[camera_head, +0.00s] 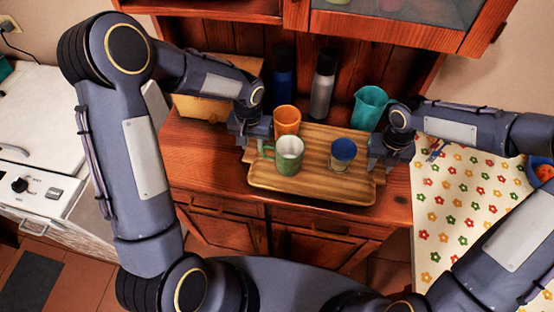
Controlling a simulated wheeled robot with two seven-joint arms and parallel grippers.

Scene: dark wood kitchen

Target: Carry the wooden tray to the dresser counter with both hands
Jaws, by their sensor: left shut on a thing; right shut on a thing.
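The wooden tray (318,188) is at the dresser counter (205,165), in the middle of the head view. I cannot tell whether it rests on the counter or is just above it. On it stand an orange cup (287,120), a green mug with a white inside (287,160) and a blue-topped cup (343,152), all upright. My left gripper (250,140) is shut on the tray's left end. My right gripper (384,165) is shut on its right end. The fingertips are mostly hidden by the wrists.
Behind the tray are a dark blue bottle (284,85), a grey bottle (322,85) and a teal pitcher (368,108). A wooden box (205,105) stands back left. A flowered tablecloth (450,205) lies to the right, a white stove (55,130) to the left.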

